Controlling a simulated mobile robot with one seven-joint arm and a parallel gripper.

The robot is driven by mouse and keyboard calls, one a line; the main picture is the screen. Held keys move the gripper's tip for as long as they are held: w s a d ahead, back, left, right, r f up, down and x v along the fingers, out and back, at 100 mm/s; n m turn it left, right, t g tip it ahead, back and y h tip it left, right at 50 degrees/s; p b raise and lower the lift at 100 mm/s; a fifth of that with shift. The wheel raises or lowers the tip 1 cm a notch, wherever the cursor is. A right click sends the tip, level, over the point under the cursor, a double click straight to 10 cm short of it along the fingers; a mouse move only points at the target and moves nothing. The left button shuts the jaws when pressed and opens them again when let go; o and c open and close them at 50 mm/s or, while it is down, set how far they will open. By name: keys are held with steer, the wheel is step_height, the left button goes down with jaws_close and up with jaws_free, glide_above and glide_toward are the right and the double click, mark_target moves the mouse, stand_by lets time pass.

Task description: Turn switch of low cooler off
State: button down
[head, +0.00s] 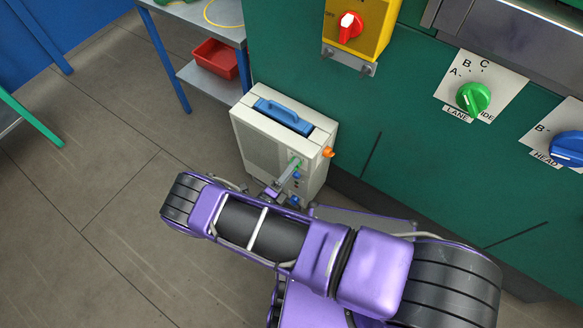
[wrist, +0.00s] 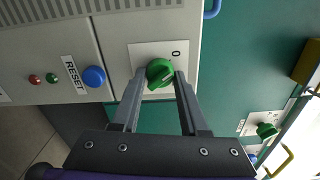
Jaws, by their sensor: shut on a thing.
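The low cooler (head: 258,128) is a beige box on the floor with a blue carry handle (head: 283,115) on top. In the wrist view its front panel (wrist: 48,55) shows a round green switch knob (wrist: 159,70) on a white plate with a "0" mark to the right. The knob's ridge looks slanted, and I cannot tell which mark it points to. My gripper (wrist: 160,79) has its two fingers on either side of the knob and is shut on it. In the head view my gripper (head: 288,172) reaches the cooler's front, and my arm hides part of the panel.
A blue button (wrist: 94,76) labelled RESET sits beside the switch. A green machine wall (head: 400,140) stands close behind and right, with a red knob (head: 350,25), a green knob (head: 473,98) and a blue knob (head: 570,148). The floor (head: 95,160) at left is clear.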

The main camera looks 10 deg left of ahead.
steer(key=shift+n, duration=0.9)
steer(key=shift+c, duration=2.2)
jaws_free()
steer(key=shift+s, duration=0.1)
steer(key=v, duration=1.7)
steer(key=shift+s+a, duration=0.1)
steer(key=shift+a, duration=0.05)
